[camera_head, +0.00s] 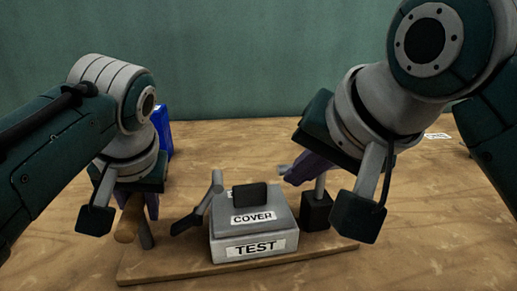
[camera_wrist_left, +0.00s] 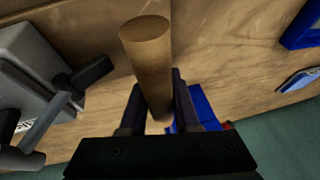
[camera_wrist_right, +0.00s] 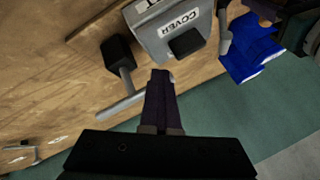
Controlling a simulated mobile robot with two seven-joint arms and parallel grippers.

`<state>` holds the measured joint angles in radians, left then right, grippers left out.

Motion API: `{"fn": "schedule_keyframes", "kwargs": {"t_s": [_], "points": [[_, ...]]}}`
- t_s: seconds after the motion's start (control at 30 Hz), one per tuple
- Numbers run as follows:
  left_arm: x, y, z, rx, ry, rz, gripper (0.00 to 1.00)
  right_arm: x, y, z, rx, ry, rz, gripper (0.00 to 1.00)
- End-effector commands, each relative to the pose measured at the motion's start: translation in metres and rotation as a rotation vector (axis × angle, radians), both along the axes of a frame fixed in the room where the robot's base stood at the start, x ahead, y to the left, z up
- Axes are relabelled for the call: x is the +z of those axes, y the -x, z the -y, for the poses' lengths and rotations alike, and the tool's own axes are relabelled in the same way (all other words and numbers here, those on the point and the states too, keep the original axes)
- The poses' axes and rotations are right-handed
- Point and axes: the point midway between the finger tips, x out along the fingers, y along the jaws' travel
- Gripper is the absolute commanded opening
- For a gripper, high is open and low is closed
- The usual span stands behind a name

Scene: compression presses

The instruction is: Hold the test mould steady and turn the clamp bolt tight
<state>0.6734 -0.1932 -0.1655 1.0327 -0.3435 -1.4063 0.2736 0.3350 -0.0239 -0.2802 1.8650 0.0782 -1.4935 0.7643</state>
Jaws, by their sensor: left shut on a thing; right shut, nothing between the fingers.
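The grey test mould (camera_head: 247,247), labelled TEST, stands on a wooden board (camera_head: 165,272). Its cover (camera_head: 285,217) has a black knob on top. To its right is a black block (camera_head: 317,212) with a grey upright rod and crossbar, clearest in the right wrist view (camera_wrist_right: 128,104); it looks like the clamp bolt. My left gripper (camera_head: 137,203), left of the mould, is shut on a round wooden handle (camera_wrist_left: 147,60). My right gripper (camera_head: 297,170) is shut and empty. Its fingertips (camera_wrist_right: 160,76) are beside the crossbar's end; contact cannot be told.
A grey post with a dark lever (camera_head: 187,221) stands at the mould's left side. A blue object (camera_head: 163,132) is behind my left arm. A small white label (camera_head: 436,136) lies at the back right. The table front right is clear.

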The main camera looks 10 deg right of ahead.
Motion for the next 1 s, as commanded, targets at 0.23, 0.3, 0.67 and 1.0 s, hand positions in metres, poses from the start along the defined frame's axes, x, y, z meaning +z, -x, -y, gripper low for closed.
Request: {"fn": "schedule_keyframes", "kwargs": {"t_s": [0.23, 0.3, 0.67, 1.0], "points": [[0.000, 0.000, 0.006, -0.011, 0.008, -0.001, 0.00, -0.001, -0.001, -0.003, 0.006, -0.004, 0.000, 0.00], [0.000, 0.001, 0.006, -0.011, 0.008, -0.001, 0.00, 0.000, -0.001, -0.003, 0.006, -0.004, 0.000, 0.00], [0.000, 0.001, 0.005, -0.011, 0.009, -0.002, 0.00, 0.004, 0.001, -0.002, 0.004, -0.004, 0.003, 0.00], [0.000, 0.001, 0.002, -0.005, 0.003, -0.002, 0.00, 0.055, 0.040, 0.012, 0.001, -0.004, 0.008, 0.00]]}}
